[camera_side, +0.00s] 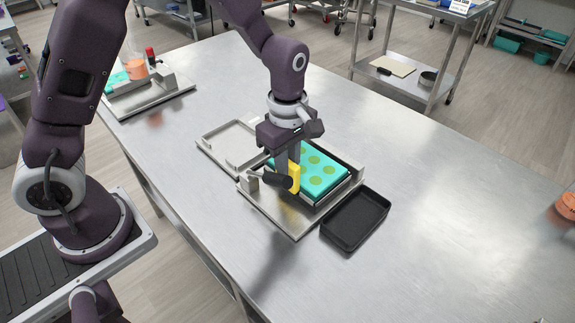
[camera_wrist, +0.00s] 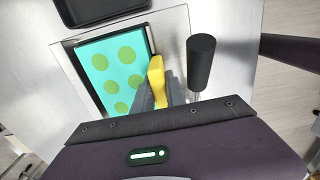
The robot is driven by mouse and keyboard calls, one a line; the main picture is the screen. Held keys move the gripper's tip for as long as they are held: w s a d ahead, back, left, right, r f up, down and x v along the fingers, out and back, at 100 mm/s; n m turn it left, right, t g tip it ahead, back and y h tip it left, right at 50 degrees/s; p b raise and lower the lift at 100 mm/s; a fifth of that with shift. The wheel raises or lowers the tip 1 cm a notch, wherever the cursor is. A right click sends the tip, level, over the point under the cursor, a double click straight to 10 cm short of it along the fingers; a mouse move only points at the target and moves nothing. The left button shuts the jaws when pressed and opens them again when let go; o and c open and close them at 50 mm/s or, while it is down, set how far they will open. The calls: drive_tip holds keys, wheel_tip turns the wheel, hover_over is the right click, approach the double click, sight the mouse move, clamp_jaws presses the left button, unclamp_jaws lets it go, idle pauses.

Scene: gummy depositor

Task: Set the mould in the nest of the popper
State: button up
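The mould (camera_side: 318,172) is a turquoise slab with several round green gummies and a yellow tab (camera_side: 294,176). It lies flat over the dark nest of the popper (camera_side: 292,222), a steel plate with a black handle (camera_side: 272,179). The mould also shows in the wrist view (camera_wrist: 112,72), with a black edge along its right and far sides. I cannot tell if it is fully seated. My gripper (camera_side: 288,166) is at the mould's handle side, its grey fingers closed around the yellow tab, which also shows in the wrist view (camera_wrist: 157,80).
An empty black tray (camera_side: 355,218) stands close to the popper's right side. A flat steel frame (camera_side: 225,145) lies behind left of it. Another station with a beaker (camera_side: 135,68) is at the far left. The table's right half is largely clear.

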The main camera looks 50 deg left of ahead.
drive_tip(key=o, duration=0.5)
wheel_tip(320, 180, up, 6)
drive_tip(key=shift+r, duration=0.55)
drive_tip(key=shift+r, duration=0.2)
drive_tip(key=s+a+r+m+t+h, duration=0.1)
drive_tip(key=s+a+r+m+t, duration=0.15)
drive_tip(key=s+r+m, duration=0.6)
drive_tip(key=s+a+r+m+t, duration=0.1)
drive_tip(key=s+r+m, duration=0.1)
drive_tip(key=s+m, duration=0.2)
drive_tip(key=s+a+r+m+t+y, duration=0.1)
drive_tip(key=s+a+m+t, duration=0.1)
drive_tip(key=s+m, duration=0.3)
drive_tip(key=s, duration=0.2)
drive_tip(key=shift+s+r, duration=0.35)
drive_tip(key=shift+r, duration=0.05)
